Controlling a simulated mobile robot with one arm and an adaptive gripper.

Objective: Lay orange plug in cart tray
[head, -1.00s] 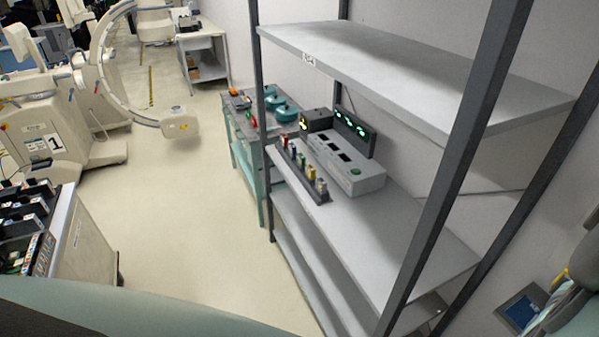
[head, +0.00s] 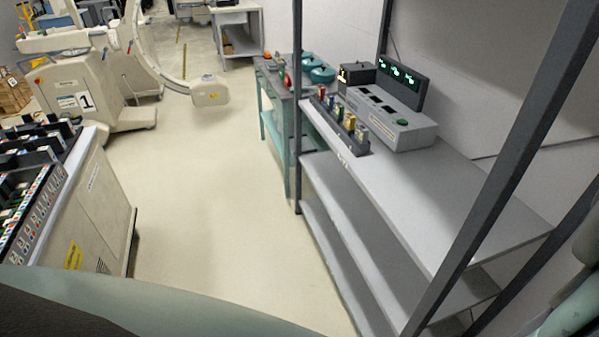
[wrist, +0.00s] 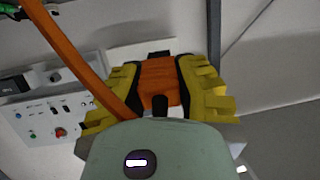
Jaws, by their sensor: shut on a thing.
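In the wrist view my gripper (wrist: 162,82) has yellow fingers shut on an orange plug (wrist: 158,76). An orange cable (wrist: 72,58) runs from it up to the left. In the head view a white cart (head: 95,205) stands at the left, its top filled with black trays and small coloured parts. A teal-legged cart (head: 287,140) with a grey top stands further back beside the shelf, carrying small coloured items and round teal things. I cannot tell which one is the cart tray of the task. My gripper and the plug do not show in the head view.
A grey shelf rack (head: 430,195) with dark posts stands at the right, bearing a control box (head: 395,125) with green displays and a row of coloured plugs (head: 342,125). A white C-arm machine (head: 75,95) stands at the back left. The floor (head: 210,200) between is clear.

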